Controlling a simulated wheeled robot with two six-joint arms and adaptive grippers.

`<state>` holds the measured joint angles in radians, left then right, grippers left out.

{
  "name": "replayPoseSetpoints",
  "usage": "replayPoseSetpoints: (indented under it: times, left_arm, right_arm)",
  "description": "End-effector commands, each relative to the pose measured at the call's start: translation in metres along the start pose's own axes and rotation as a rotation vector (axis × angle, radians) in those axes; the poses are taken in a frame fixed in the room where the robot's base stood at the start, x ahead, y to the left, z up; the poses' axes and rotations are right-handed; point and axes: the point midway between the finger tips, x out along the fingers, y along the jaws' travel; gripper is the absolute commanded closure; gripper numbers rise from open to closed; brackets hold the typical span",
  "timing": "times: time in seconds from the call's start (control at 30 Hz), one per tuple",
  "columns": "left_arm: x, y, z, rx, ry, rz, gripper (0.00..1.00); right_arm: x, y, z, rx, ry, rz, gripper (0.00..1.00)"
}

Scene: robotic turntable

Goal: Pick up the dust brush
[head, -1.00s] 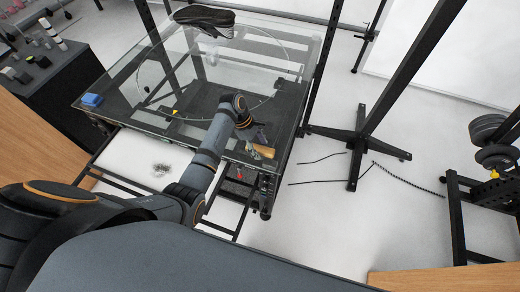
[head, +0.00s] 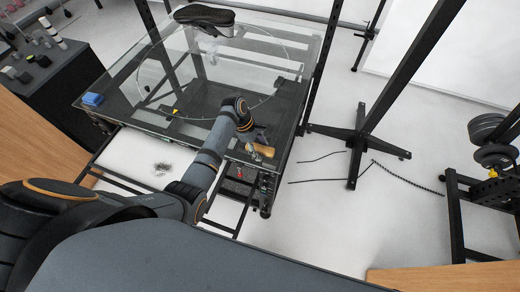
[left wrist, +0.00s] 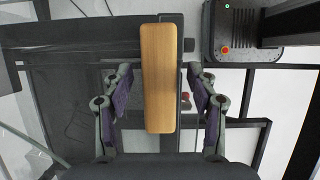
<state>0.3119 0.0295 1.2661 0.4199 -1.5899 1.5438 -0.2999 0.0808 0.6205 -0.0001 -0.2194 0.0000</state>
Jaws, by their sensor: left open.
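The dust brush (head: 264,150) lies near the front right corner of the glass table (head: 200,131). Only its wooden top shows; its bristles are hidden. In the left wrist view the wooden dust brush (left wrist: 159,70) runs lengthwise, its near end between the fingers. My left gripper (head: 254,143) is at the brush in the head view, partly covering it. In the left wrist view my left gripper (left wrist: 160,98) is open, with a finger on each side of the brush and a gap on both sides. My right gripper is not in view.
A dark shoe (head: 204,16) is at the table's far edge, and a blue block (head: 92,99) lies at its left. A control box with a red button (left wrist: 225,49) shows in the left wrist view. A black stand (head: 360,145) stands right of the table.

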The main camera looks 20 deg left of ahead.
Motion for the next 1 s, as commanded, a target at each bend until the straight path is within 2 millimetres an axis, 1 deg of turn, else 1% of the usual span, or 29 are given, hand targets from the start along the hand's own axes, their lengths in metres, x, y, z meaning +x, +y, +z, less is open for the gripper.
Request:
replayPoseSetpoints:
  times: [0.17, 0.5, 0.6, 0.83, 0.97, 1.0]
  left_arm:
    - [0.000, 0.000, 0.000, 0.000, 0.000, 0.000, 0.42]
    - [0.000, 0.000, 0.000, 0.000, 0.000, 0.000, 0.88]
    - [0.000, 0.000, 0.000, 0.000, 0.000, 0.000, 1.00]
    - [0.000, 0.000, 0.000, 0.000, 0.000, 0.000, 1.00]
    - [-0.001, 0.000, 0.001, 0.001, 0.000, 0.002, 1.00]
    - [-0.005, 0.001, 0.002, 0.002, 0.000, 0.003, 1.00]
  right_arm:
    - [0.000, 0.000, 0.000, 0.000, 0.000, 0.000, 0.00]
    - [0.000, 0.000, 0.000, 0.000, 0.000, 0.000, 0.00]
    - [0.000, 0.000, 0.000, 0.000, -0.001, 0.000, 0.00]
    - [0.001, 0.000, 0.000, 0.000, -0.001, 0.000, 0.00]
    - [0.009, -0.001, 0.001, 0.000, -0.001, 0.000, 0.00]
    - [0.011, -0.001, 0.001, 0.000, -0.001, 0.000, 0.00]
